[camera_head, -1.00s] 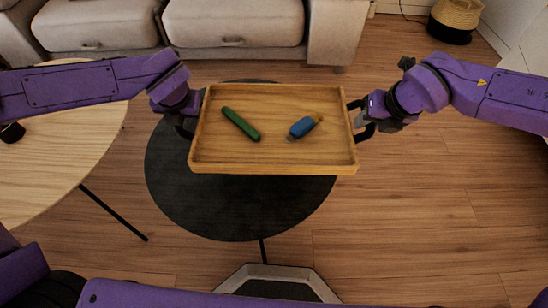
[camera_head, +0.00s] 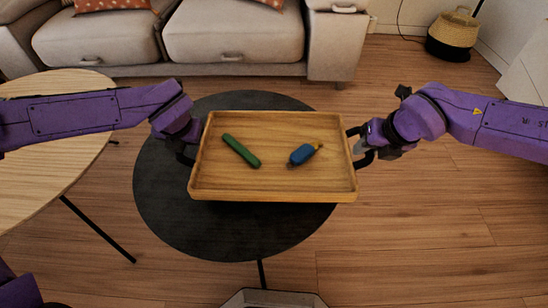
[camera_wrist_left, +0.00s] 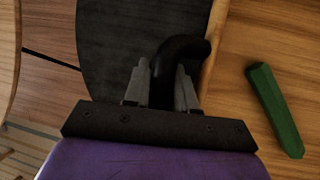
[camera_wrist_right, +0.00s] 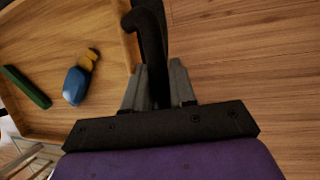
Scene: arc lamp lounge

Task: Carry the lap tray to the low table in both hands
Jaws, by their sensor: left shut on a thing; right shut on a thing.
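The wooden lap tray (camera_head: 272,184) hangs between my grippers in the head view, looking about level, above the round black low table (camera_head: 200,235). A green stick-like item (camera_head: 240,150) and a blue item with a yellowish end (camera_head: 303,154) lie in it. My left gripper (camera_head: 186,148) is shut on the tray's left black handle, seen in the left wrist view (camera_wrist_left: 178,55). My right gripper (camera_head: 362,148) is shut on the right black handle, seen in the right wrist view (camera_wrist_right: 150,40). The tray hides part of the tabletop; the gap beneath is hard to judge.
A round light-wood table (camera_head: 30,185) stands at the left, under my left arm. A pale sofa (camera_head: 235,40) runs along the back. A basket (camera_head: 452,35) stands at the back right. Wooden floor (camera_head: 430,240) is open at right.

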